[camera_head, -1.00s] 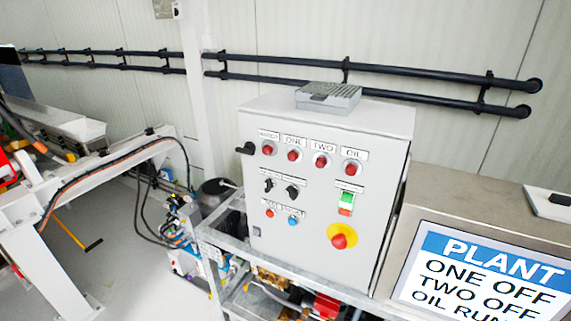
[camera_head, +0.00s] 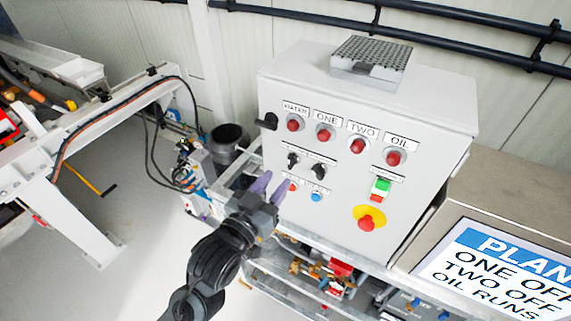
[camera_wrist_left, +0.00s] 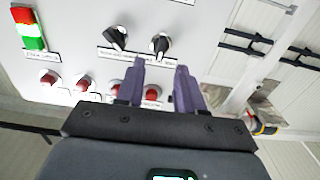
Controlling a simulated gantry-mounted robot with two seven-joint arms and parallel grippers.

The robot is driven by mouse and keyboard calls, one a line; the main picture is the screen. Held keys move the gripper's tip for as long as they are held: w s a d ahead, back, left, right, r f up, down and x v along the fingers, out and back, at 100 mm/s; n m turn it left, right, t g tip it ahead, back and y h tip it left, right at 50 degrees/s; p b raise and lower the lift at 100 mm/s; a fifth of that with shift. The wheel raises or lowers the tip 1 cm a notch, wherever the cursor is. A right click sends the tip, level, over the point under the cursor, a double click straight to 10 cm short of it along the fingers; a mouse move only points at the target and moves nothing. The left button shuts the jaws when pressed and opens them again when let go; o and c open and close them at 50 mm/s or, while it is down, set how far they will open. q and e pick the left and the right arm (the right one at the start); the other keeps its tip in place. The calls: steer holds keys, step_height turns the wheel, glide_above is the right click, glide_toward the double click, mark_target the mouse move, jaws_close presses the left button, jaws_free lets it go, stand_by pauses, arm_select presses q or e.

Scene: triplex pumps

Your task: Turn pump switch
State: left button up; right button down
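Two black rotary switches, a left one (camera_head: 293,160) and a right one (camera_head: 319,172), sit side by side on the grey control panel (camera_head: 340,215). Their small labels cannot be read. My left gripper (camera_head: 271,187) is in front of the panel's lower left, its purple fingers apart and empty, below the left switch. The left wrist view shows the panel upside down. There the open fingers (camera_wrist_left: 161,78) point toward the left switch (camera_wrist_left: 160,45), with the right switch (camera_wrist_left: 117,38) beside it. No contact is visible. My right gripper is not in view.
Red lamps (camera_head: 358,146) line the panel top. A green-red switch (camera_head: 381,188), a red stop knob on yellow (camera_head: 369,218) and a blue button (camera_head: 316,196) are nearby. A metal frame (camera_head: 290,246) with pump parts stands below. A sign (camera_head: 490,270) is at right.

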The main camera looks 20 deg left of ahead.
mark_target(289, 164)
arm_select(q)
steer(key=shift+w+d+p, duration=0.15)
steer(key=shift+w+p, duration=0.1)
steer(key=shift+w, duration=1.15)
steer(key=shift+w+d+p, duration=0.15)
steer(key=shift+w+p, duration=0.1)
steer(key=shift+w, duration=1.1)
jaws_close()
